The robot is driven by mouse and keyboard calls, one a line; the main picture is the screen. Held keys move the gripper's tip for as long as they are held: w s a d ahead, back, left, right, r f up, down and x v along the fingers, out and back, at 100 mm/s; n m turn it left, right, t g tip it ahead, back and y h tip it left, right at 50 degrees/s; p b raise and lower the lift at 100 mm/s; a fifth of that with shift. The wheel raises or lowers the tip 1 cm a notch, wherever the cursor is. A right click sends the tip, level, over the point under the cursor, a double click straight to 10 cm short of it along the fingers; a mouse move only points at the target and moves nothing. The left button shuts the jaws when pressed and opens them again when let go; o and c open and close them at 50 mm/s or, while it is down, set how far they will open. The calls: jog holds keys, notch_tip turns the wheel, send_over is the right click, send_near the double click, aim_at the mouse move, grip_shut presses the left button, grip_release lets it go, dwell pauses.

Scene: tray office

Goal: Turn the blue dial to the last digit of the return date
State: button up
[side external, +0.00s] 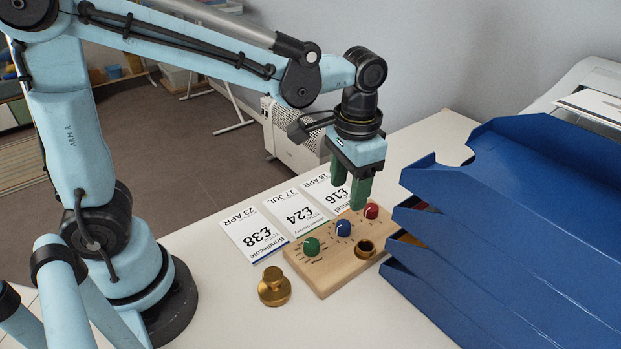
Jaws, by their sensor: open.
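The blue dial (343,228) sits in the middle of a light wooden board (319,284), between a green dial (311,246) and a red dial (371,210). Marks around the dials are too small to read. My gripper (351,194) points down with green fingers apart and empty, above the board's far side near the blue and red dials. Three upside-down cards lie behind the board: the left card (247,240) reads 23 APR, £38; the middle card (296,215) 17 JUL, £24; the right card (322,186) is partly hidden, with an APR date and £16.
A brass knobbed piece (273,287) stands on the table left of the board. A brass-rimmed cup (364,249) is set in the board. Stacked blue trays (500,220) crowd the right side. The front of the table (225,290) has free room.

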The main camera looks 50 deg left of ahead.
jog(key=shift+d+r, duration=0.1)
jog(key=shift+r, duration=1.65)
jog(key=s+a+f+n+t, duration=0.1)
jog(key=s+a+n+t, duration=0.1)
jog(key=s+a+t, duration=0.3)
jog(key=shift+s+a+f+t+h, duration=0.3)
jog(key=shift+a+t, duration=0.7)
jog(key=shift+a, duration=0.8)
jog(key=shift+s+d+r, duration=0.1)
